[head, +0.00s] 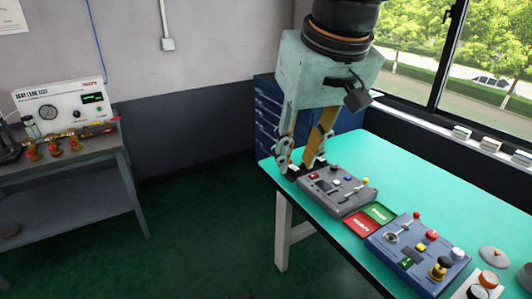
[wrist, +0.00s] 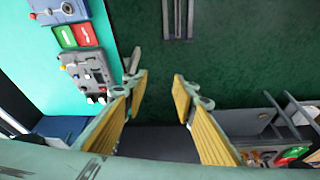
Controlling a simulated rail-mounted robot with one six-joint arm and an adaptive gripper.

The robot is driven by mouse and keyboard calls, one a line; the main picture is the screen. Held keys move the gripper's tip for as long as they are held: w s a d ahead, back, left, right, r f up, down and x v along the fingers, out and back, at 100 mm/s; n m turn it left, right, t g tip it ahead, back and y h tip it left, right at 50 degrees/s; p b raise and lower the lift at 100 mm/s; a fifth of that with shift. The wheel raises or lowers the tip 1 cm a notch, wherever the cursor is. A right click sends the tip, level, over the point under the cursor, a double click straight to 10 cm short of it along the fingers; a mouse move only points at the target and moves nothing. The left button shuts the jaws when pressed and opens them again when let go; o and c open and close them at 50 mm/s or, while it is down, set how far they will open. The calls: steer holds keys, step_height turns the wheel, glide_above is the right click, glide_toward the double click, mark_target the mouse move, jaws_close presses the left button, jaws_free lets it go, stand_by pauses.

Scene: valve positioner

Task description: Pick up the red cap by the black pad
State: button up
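A small red cap (head: 313,175) sits at the left end of the grey control box (head: 345,198) on the green table, close to my gripper. Another red cap (head: 431,235) stands on the blue control box (head: 385,240), near a dark pad (head: 413,255). I cannot tell for certain which black pad is meant. My gripper (head: 299,167) hangs at the table's left edge beside the grey box. In the wrist view my gripper (wrist: 160,88) is open, with only floor between its fingertips. The grey box (wrist: 88,70) lies left of the fingers there.
Red (head: 359,223) and green (head: 379,212) labelled pads lie between the two boxes. A grey disc (head: 494,257) and a white block with round knobs (head: 483,285) are at the right. A leak-test bench (head: 70,153) stands at the left. Open floor (head: 205,220) lies between.

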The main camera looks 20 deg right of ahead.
steer(key=w+d+f+p, duration=0.15)
steer(key=w+d, duration=0.25)
steer(key=w, duration=0.7)
steer(key=w+d+f+p, duration=0.1)
steer(key=w+d+f, duration=0.2)
steer(key=w, duration=0.7)
steer(key=w+d+f+p, duration=0.15)
steer(key=w+d, duration=0.25)
steer(key=w, duration=0.7)
steer(key=w+d+f+p, duration=0.1)
steer(key=w+d+f, duration=0.6)
steer(key=w+f, duration=0.2)
steer(key=w+d+f+m+p, duration=0.1)
steer(key=w+d+f, duration=0.6)
steer(key=w+f, duration=0.3)
steer(key=shift+d+f+m+h+p, duration=0.3)
steer(key=shift+d+f+h+p, duration=0.1)
steer(key=shift+f, duration=0.55)
steer(key=b, duration=0.1)
glide_above(291, 160)
steer(key=s, duration=0.2)
steer(key=shift+a+f, duration=0.15)
steer(key=shift+f, duration=1.85)
steer(key=shift+a+f, duration=0.15)
steer(key=shift+f, duration=1.8)
steer(key=shift+t, duration=0.3)
steer(key=shift+b+x, duration=0.8)
steer(key=shift+x, duration=1.75)
